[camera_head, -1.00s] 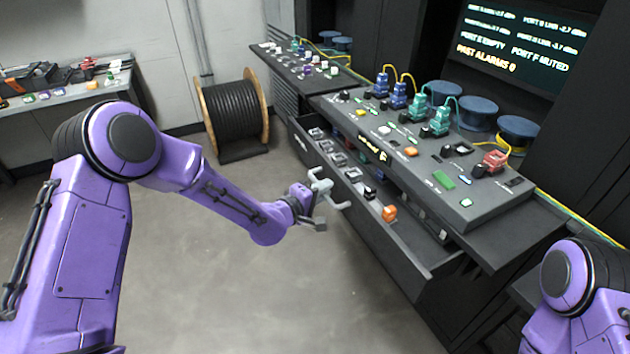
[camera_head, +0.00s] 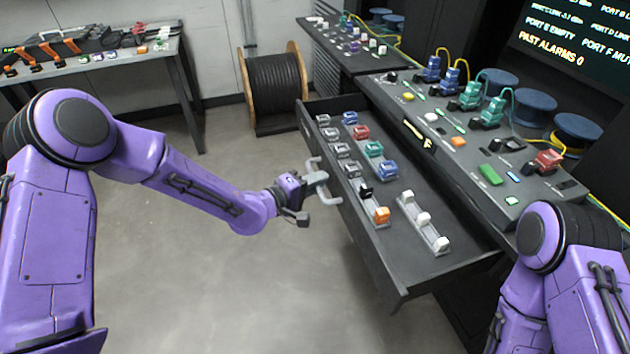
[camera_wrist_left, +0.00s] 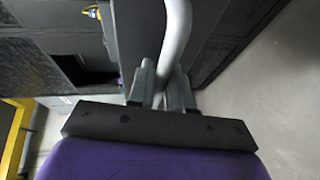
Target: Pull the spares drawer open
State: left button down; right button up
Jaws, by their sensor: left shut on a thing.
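The spares drawer (camera_head: 400,270) is a dark drawer under the console, pulled well out, with its inside showing. Its grey bar handle (camera_head: 326,186) is on the front face, and it also shows in the left wrist view (camera_wrist_left: 177,30). My left gripper (camera_head: 314,184) is at the drawer front and shut on the handle; in the left wrist view both fingers (camera_wrist_left: 160,88) close around the bar. Inside lie several grey, blue, red, green, orange and white connector parts in rows. Of my right arm (camera_head: 540,260) only the upper part shows, at the right edge; its gripper is out of view.
The console (camera_head: 470,165) with buttons and blue, green and red plugs stands above the drawer. A cable reel (camera_head: 275,90) stands on the floor behind. A side bench (camera_head: 100,65) holds tools at the far left. The floor before the drawer is clear.

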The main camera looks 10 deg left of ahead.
pick_arm(q)
jog(key=c, duration=1.4)
grip_release()
jog(key=v, duration=1)
jog(key=shift+s+a, duration=0.15)
jog(key=shift+s, duration=0.1)
